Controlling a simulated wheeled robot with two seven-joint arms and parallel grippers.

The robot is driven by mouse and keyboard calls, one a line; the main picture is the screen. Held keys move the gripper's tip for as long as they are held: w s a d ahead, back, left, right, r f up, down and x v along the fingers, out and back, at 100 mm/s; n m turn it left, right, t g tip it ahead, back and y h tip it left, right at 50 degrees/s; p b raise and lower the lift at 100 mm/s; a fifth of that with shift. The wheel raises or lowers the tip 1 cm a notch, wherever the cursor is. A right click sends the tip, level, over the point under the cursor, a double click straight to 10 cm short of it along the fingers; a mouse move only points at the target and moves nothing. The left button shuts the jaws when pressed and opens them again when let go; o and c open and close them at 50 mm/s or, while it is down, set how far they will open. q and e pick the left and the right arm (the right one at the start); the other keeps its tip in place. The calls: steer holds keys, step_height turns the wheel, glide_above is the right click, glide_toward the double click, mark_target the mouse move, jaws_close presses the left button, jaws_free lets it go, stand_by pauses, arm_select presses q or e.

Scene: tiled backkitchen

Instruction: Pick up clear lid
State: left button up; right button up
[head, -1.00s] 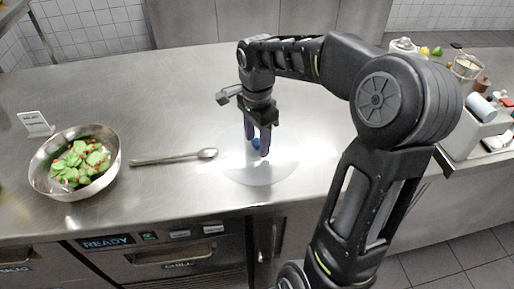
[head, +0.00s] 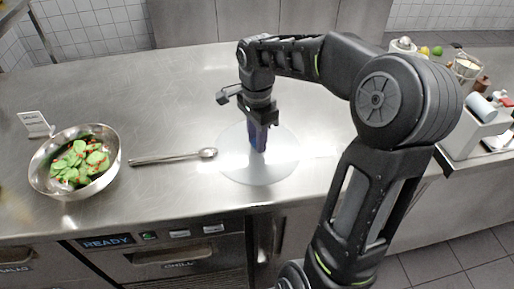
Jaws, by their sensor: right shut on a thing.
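The clear lid (head: 276,172) is a see-through round disc on the steel counter, right of the spoon. My right gripper (head: 259,148) points down over the lid's middle and is shut on its knob, which the fingers mostly hide. The lid looks flat and at counter level; I cannot tell whether it is lifted at all. My left gripper is not in view.
A metal bowl (head: 36,176) with green leaves and red bits stands at the left, with a small white sign (head: 35,124) behind it. A long spoon (head: 172,158) lies between bowl and lid. The counter (head: 150,95) behind is clear.

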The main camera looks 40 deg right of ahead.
jaws_close()
step_height(320, 180, up, 7)
steer(key=shift+f, duration=0.1)
steer(key=shift+r+p, duration=0.65)
steer(key=shift+r, duration=0.95)
